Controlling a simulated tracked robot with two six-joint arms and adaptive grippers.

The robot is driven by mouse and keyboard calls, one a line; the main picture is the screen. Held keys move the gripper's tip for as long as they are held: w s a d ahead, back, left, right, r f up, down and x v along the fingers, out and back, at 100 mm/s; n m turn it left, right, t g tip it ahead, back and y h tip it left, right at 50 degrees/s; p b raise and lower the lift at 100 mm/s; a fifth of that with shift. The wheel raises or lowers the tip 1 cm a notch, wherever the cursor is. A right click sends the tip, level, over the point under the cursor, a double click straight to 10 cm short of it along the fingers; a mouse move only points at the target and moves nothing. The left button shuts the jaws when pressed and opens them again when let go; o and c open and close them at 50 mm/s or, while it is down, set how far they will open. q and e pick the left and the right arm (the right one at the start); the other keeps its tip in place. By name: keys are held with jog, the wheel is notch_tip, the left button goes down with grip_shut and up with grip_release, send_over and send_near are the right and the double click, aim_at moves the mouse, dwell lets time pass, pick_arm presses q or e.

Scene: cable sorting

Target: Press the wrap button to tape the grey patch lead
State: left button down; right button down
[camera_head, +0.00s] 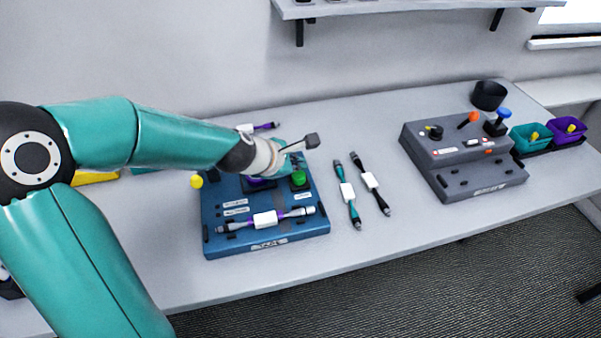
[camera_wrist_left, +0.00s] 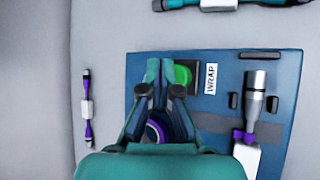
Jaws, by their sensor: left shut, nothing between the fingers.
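The blue wrapping station (camera_head: 220,243) stands on the table. Its green button (camera_head: 299,179) is near the right rear corner and also shows in the left wrist view (camera_wrist_left: 183,75), beside a WRAP label (camera_wrist_left: 210,79). A lead with grey plugs, purple sections and a white sleeve (camera_head: 265,219) lies across the station's front. My left gripper (camera_head: 297,160) is shut and empty, over the rear of the station. In the left wrist view its fingertips (camera_wrist_left: 161,72) overlap the button's left edge; I cannot tell whether they touch it. My right gripper is not in view.
Two leads, one teal (camera_head: 347,194) and one black (camera_head: 370,181), lie right of the station. A grey station (camera_head: 465,167) with a lever and knobs stands farther right, near teal (camera_head: 527,145) and purple (camera_head: 564,138) bins. Another purple-ended lead (camera_wrist_left: 86,108) lies behind the blue station.

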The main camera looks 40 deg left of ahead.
aim_at(298, 177)
pick_arm(q)
jog(key=shift+r, duration=0.1)
notch_tip(298, 177, up, 6)
jog(key=p, duration=0.6)
dwell(0.6)
jog(key=shift+d, duration=0.1)
